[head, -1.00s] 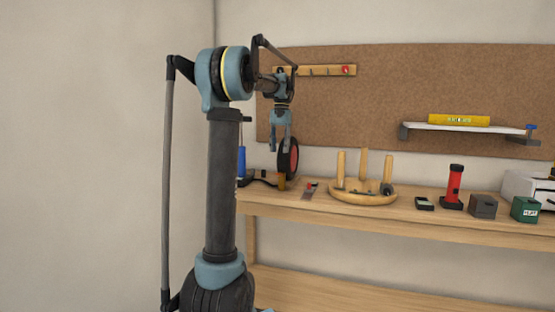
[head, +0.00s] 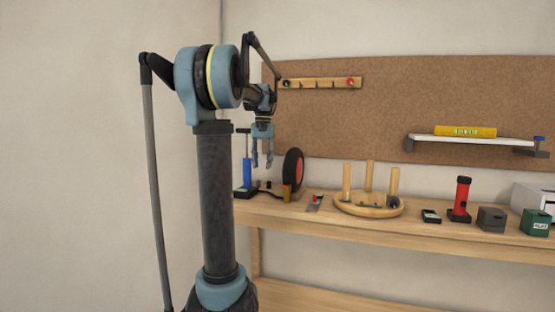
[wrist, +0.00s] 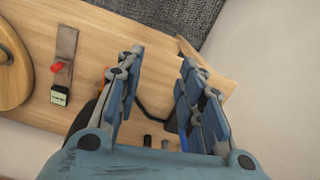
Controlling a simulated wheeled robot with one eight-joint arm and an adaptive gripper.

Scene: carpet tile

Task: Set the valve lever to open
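No part is clearly readable as a valve lever. A small grey plate with a red piece (head: 314,201) lies on the bench and may be it; its setting is too small to tell. In the wrist view this plate (wrist: 67,45) lies left of my fingers, with a red piece and a dark labelled block at its near end. My gripper (head: 262,165) is open and empty, pointing down above the bench's left end, between a blue hand pump (head: 247,173) and a red-and-black wheel (head: 293,168). Its two fingers (wrist: 160,55) stand apart in the wrist view.
A brass-coloured cylinder (head: 287,194) and black hose stand near the wheel. Right of the plate are a round wooden peg tray (head: 369,210), a red flashlight (head: 462,196) and dark boxes (head: 491,219). A peg rail (head: 320,83) and a shelf (head: 470,140) are behind.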

